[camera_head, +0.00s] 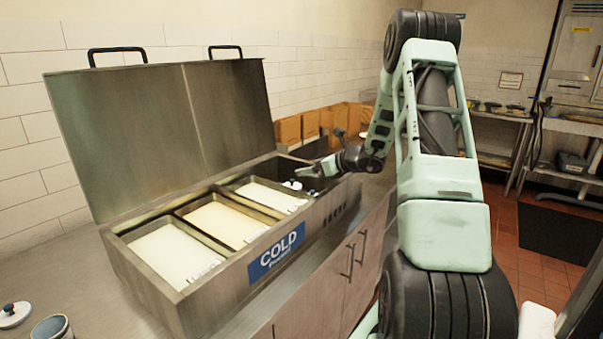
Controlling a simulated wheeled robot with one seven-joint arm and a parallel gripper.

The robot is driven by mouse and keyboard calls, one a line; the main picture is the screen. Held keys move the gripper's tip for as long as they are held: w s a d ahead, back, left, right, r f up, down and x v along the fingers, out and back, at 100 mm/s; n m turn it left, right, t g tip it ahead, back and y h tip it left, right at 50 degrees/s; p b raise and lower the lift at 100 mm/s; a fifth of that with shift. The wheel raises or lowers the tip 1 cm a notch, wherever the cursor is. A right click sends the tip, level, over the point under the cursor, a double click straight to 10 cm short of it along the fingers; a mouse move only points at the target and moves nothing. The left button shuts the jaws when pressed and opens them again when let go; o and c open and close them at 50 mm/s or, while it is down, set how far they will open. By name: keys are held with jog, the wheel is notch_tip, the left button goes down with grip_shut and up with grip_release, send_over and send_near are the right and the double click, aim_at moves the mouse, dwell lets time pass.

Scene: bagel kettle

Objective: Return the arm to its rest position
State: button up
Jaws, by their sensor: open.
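My arm rises at the right of the head view and bends down to the left. My gripper (312,171) is at its end, over the far right compartment of a steel cold box (205,315). It is small in the picture and seen from the side. I see nothing held between its fingers. Some small white-topped items (292,184) lie just below and left of it. I cannot tell whether the gripper touches them or the box rim.
The box's lid (165,130) stands open at the back. Three pale-filled pans (170,255) sit in the box. A blue cup (52,328) and a knobbed lid (14,314) are at the lower left. Brown boxes (310,124) stand behind. Open tiled floor (520,255) lies at the right.

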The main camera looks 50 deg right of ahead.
jog(key=shift+s+r, duration=0.2)
jog(key=shift+s, duration=0.25)
dwell(0.5)
